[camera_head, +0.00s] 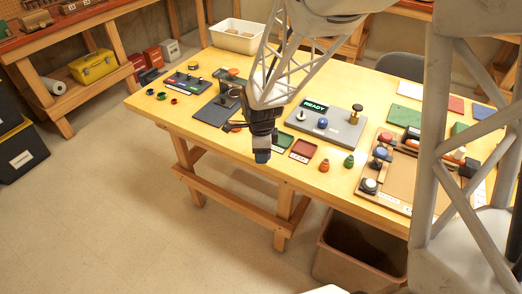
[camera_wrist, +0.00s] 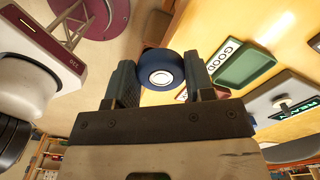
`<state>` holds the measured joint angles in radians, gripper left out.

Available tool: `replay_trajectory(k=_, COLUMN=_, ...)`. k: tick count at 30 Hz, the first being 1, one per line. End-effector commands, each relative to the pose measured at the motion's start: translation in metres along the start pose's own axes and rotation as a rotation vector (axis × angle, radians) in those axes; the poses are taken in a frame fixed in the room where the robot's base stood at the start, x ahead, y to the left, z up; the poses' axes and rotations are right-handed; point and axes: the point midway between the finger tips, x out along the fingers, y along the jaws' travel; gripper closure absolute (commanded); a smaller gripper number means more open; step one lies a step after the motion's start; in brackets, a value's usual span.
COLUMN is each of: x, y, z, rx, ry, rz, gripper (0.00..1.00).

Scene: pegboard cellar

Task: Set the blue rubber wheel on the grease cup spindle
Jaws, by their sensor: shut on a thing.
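My gripper (camera_head: 262,150) hangs at the front edge of the workbench, pointing down. In the wrist view my gripper (camera_wrist: 162,85) is shut on the blue rubber wheel (camera_wrist: 162,76), a dark blue ring with a pale hub, held between the two fingers. A small blue patch of the wheel (camera_head: 262,157) shows below the fingers in the head view. A grey panel (camera_head: 335,135) with a READY display stands to the right, apart from the wheel. It carries a brass-topped post (camera_head: 356,112), a silver post and a blue knob. I cannot tell which is the grease cup spindle.
A green tray (camera_wrist: 250,62) marked GOOD and a red tray (camera_head: 304,151) lie beside the panel. An orange bottle (camera_head: 324,165) and a green bottle (camera_head: 348,160) stand near the front edge. A brown board (camera_head: 395,190) holding several parts lies at right.

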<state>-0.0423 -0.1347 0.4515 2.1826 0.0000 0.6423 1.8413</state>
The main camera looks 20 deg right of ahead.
Motion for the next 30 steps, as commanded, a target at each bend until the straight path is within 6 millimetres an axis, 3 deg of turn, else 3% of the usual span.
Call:
replay_trajectory(k=10, x=-0.001, y=-0.003, z=0.001, rx=0.000, ry=0.000, rz=0.000, gripper=0.74)
replay_trajectory(k=16, x=-0.004, y=-0.021, z=0.003, rx=0.001, ry=0.000, rz=-0.001, gripper=0.74)
replay_trajectory(k=23, x=-0.012, y=-0.069, z=0.010, rx=0.002, ry=0.000, rz=-0.001, gripper=0.74)
replay_trajectory(k=30, x=-0.021, y=-0.134, z=0.018, rx=0.000, ry=0.000, rz=0.000, gripper=0.74)
